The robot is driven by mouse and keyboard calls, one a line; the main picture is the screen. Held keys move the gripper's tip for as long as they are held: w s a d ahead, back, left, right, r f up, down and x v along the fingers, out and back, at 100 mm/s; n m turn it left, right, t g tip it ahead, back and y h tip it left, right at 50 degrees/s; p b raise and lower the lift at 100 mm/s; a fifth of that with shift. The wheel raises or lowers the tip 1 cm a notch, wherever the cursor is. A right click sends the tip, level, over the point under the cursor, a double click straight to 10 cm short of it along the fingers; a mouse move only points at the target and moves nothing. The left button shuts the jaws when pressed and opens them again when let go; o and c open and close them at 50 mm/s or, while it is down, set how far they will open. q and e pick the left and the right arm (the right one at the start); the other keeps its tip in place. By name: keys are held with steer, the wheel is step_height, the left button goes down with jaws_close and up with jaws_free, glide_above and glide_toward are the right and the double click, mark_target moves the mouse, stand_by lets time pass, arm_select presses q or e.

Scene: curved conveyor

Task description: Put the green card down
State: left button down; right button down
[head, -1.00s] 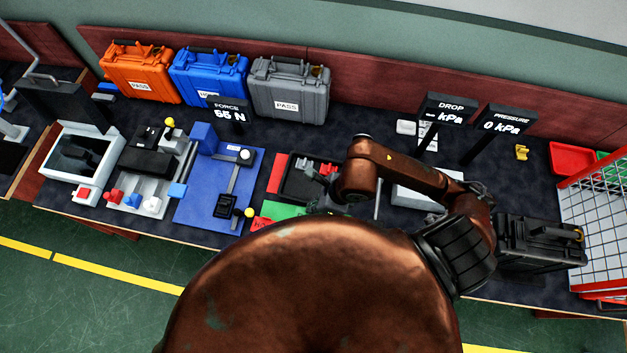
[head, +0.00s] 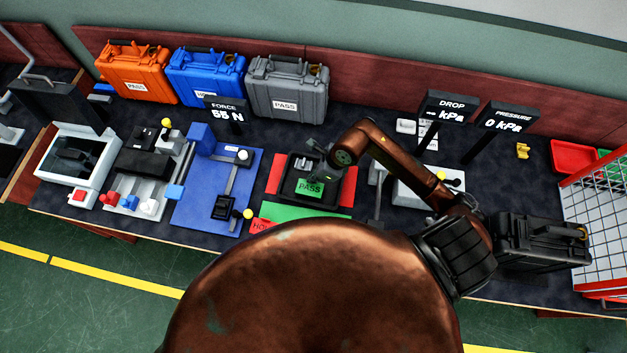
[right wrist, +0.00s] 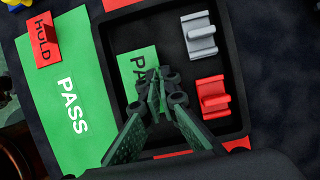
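The green card (head: 310,188), marked PASS, is over the black tray (head: 287,190), near its front. The right wrist view shows the card (right wrist: 135,68) with its lettering partly covered by my fingers. My right gripper (head: 318,165) reaches in from the right above the tray. In the right wrist view its fingertips (right wrist: 160,82) are close together at the card's edge and look shut on it. The exact grip is hidden, and I cannot tell whether the card touches the tray floor. My left gripper is not in view.
A grey clip (right wrist: 200,38) and a red clip (right wrist: 212,97) are in the tray's right part in the wrist view. A green PASS mat (right wrist: 75,110) lies beside the tray, with a red HOLD card (right wrist: 44,38) on its corner. A black case (head: 540,240) stands right.

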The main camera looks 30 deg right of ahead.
steer(key=shift+s+f, duration=0.1)
steer(key=shift+f, duration=1.15)
steer(key=shift+f, duration=0.1)
steer(key=c, duration=2.2)
jaws_free()
steer(key=shift+o, duration=0.2)
steer(key=v, duration=1.2)
steer(key=shift+p, duration=0.35)
